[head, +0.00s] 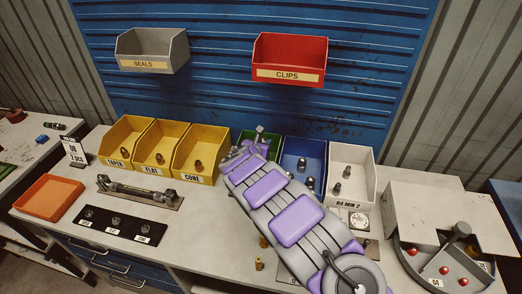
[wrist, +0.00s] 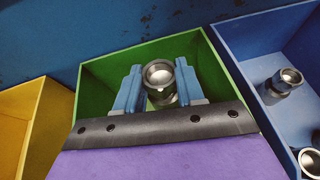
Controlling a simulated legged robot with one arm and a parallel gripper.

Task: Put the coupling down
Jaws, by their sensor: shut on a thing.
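The coupling (wrist: 160,82) is a shiny metal ring-topped piece held between the two blue fingers of my gripper (wrist: 159,90) in the wrist view. My gripper is shut on it, over or inside the green bin (wrist: 105,72). I cannot tell whether the coupling touches the bin floor. In the head view my gripper (head: 254,140) is at the green bin (head: 246,141), and my arm covers much of the bin's front. The lower part of the coupling is hidden in the wrist view.
The blue bin (head: 305,150) holds metal fittings and stands right of the green bin. Yellow bins (head: 203,140) stand to its left, a white bin (head: 352,160) further right. The red CLIPS bin (head: 290,57) and grey SEALS bin (head: 151,49) hang above.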

